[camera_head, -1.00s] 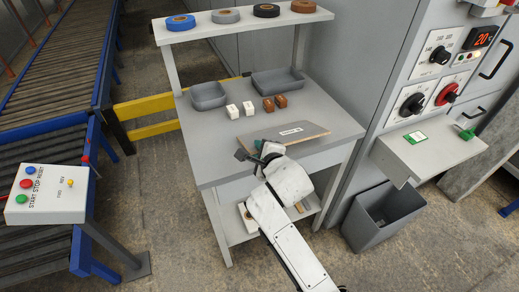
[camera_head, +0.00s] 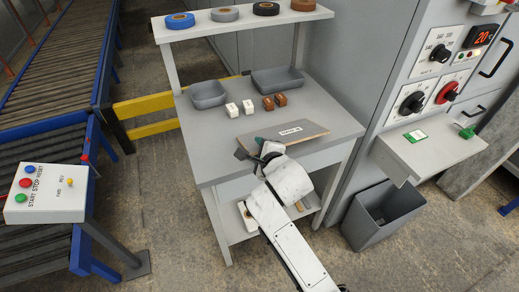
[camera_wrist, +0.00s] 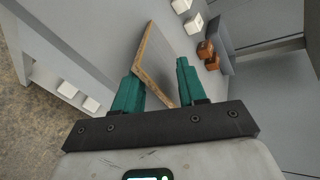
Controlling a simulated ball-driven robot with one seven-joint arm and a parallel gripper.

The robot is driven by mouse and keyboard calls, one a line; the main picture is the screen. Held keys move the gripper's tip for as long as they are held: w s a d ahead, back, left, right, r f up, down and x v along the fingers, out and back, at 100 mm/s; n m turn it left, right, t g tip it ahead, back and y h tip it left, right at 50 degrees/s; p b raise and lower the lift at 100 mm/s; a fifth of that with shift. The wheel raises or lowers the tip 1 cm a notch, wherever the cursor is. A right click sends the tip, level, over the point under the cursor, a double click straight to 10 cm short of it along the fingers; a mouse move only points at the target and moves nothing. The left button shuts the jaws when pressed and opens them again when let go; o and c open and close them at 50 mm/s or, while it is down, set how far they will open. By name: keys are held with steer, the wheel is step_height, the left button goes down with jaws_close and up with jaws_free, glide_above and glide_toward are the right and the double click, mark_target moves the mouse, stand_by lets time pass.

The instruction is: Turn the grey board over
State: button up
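The grey board (camera_head: 262,135) lies on the worktable in the head view, with a white label on its upper face and a thin brown edge. In the wrist view the board (camera_wrist: 160,72) shows its brown edge and one corner between the two teal fingers. My gripper (camera_wrist: 158,85) is open, its fingers well apart on either side of the board's edge. In the head view my gripper (camera_head: 253,150) is at the board's near left side, partly hidden by my own wrist. I cannot tell whether a finger touches the board.
White blocks (camera_head: 240,108) and brown blocks (camera_head: 275,102) stand behind the board. Two grey bins (camera_head: 208,95) are farther back, and several tape rolls (camera_head: 181,20) lie on the upper shelf. The grey worktable (camera_head: 208,165) has bare room left of the board. A control cabinet (camera_head: 400,80) stands right.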

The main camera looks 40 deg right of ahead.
steer(key=shift+r+g+p, duration=0.3)
steer(key=shift+p, duration=0.5)
steer(key=g+p, duration=0.1)
steer(key=p, duration=0.2)
steer(key=g+y+p, duration=0.1)
steer(key=p, duration=0.2)
steer(key=g+p, duration=0.1)
steer(key=p, duration=0.2)
steer(key=shift+s+r+g+p, duration=0.15)
steer(key=shift+r+g+p, duration=0.1)
steer(key=shift+g+p, duration=0.05)
steer(key=shift+s+r+g+y+p, duration=0.1)
steer(key=shift+g+y+p, duration=0.4)
steer(key=shift+p, duration=0.65)
steer(key=shift+a+f+g, duration=0.1)
steer(key=shift+f+g, duration=0.1)
steer(key=shift+g, duration=0.5)
steer(key=shift+s, duration=0.1)
steer(key=s, duration=0.1)
steer(key=s+a+r, duration=0.1)
steer(key=shift+s+r, duration=0.15)
steer(key=shift+s, duration=0.25)
